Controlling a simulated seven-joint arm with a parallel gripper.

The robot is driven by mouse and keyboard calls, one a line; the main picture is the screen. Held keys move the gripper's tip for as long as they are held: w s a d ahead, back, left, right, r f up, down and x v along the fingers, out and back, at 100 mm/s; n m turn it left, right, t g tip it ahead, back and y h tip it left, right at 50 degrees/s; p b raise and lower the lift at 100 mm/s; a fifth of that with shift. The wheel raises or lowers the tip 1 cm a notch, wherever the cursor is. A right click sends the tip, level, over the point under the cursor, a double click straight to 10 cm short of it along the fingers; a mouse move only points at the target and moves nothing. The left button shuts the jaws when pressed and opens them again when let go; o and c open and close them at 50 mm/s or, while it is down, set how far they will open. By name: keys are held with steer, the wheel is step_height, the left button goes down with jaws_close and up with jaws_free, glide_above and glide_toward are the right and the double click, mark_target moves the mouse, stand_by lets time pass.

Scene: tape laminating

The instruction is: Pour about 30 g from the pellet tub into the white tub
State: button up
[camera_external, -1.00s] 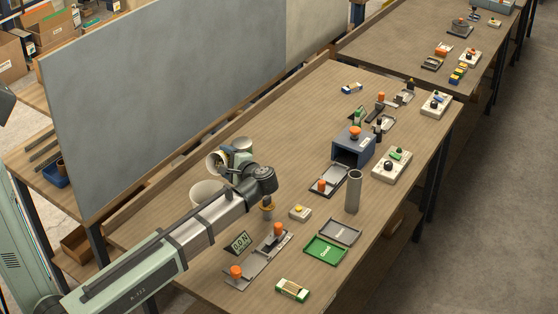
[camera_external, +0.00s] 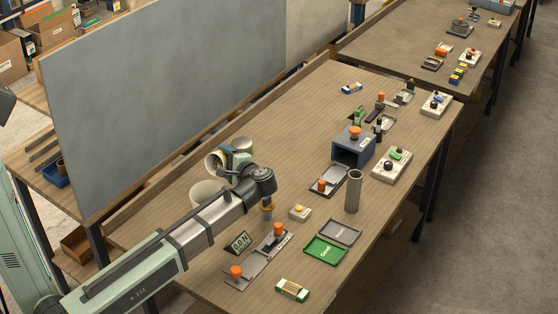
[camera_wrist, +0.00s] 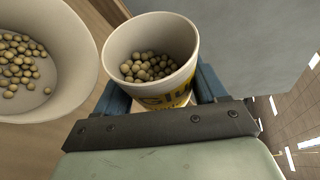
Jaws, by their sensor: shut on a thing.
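My gripper (camera_wrist: 160,95) is shut on the pellet tub (camera_wrist: 166,98), a pale tub with a yellow printed label, with a blue finger on each side. Pellets lie in the lower part of it. In the external view the pellet tub (camera_external: 214,160) is held tilted near the board, above and behind the white tub (camera_external: 203,193). The white tub (camera_wrist: 75,100) is at the left of the wrist view, with several round tan pellets on its floor. The two tubs are apart there. No pellets are seen falling. My wrist partly hides the white tub in the external view.
A small display reading about 0.0 N (camera_external: 238,242) and a fixture with orange knobs (camera_external: 258,262) are in front. A metal cylinder (camera_external: 353,191), a blue box (camera_external: 352,150) and green and grey trays stand to the right.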

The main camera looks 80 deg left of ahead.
mark_target(224, 164)
steer(key=shift+s+d+r+n, duration=0.35)
steer(key=shift+s+d+n, duration=0.15)
steer(key=shift+s+d, duration=0.05)
stand_by(1.5)
steer(key=shift+s+d+r+n+y, duration=0.2)
steer(key=shift+r+n+y, duration=0.15)
steer(key=shift+n+y, duration=0.25)
steer(key=shift+s+d+r+n+y, duration=0.2)
steer(key=shift+r+n+y, duration=0.15)
steer(key=shift+n, duration=0.45)
stand_by(3.3)
steer(key=shift+w+a+f+m+h, duration=0.25)
steer(key=shift+f+m+h, duration=0.15)
steer(key=shift+m, duration=0.3)
steer(key=shift+w+a+f+m+h, duration=0.25)
steer(key=shift+f+m+h, duration=0.1)
steer(key=shift+m, duration=0.35)
